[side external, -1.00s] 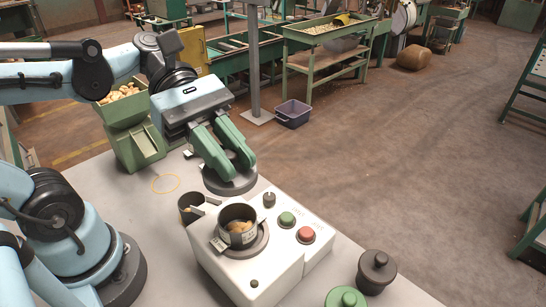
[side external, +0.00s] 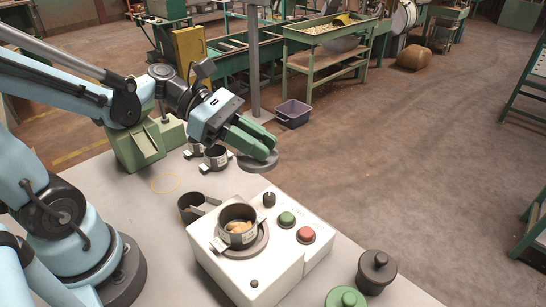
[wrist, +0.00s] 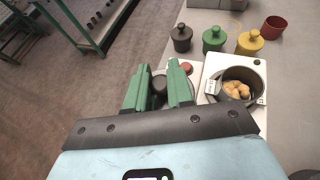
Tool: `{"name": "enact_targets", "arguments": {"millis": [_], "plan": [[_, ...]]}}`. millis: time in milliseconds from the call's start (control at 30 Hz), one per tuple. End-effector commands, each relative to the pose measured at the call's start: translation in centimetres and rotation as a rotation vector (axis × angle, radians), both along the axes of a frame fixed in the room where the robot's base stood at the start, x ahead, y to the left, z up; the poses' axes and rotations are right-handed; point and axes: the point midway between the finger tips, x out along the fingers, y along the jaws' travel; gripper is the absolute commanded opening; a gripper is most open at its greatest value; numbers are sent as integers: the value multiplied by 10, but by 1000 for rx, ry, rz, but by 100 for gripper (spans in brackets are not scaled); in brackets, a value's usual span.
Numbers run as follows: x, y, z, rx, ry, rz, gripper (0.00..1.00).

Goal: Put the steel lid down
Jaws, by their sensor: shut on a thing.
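My gripper (side external: 262,150) is shut on the steel lid (side external: 258,164), a flat grey disc, and holds it beyond the back of the white machine, near the table's far edge. Whether it touches anything below cannot be told. In the wrist view my gripper's green fingers (wrist: 160,82) close on the lid's dark knob (wrist: 160,91), and the fingers hide much of the lid. A steel pot with nuts (side external: 238,228) stands open on the white machine (side external: 235,262); it also shows in the wrist view (wrist: 240,97).
Two steel cups (side external: 215,159) stand on the table left of the lid. A dark cup (side external: 190,208) is beside the machine. A dark lidded canister (side external: 376,272) and a green one (side external: 345,298) stand in front. A green hopper (side external: 138,150) is at back left.

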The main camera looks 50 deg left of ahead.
Motion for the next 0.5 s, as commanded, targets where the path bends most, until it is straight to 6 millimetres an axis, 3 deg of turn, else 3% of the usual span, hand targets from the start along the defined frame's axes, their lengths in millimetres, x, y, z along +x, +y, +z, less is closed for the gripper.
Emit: {"name": "enact_targets", "arguments": {"millis": [500], "plan": [[35, 46, -34, 0, 0, 0, 0]]}}
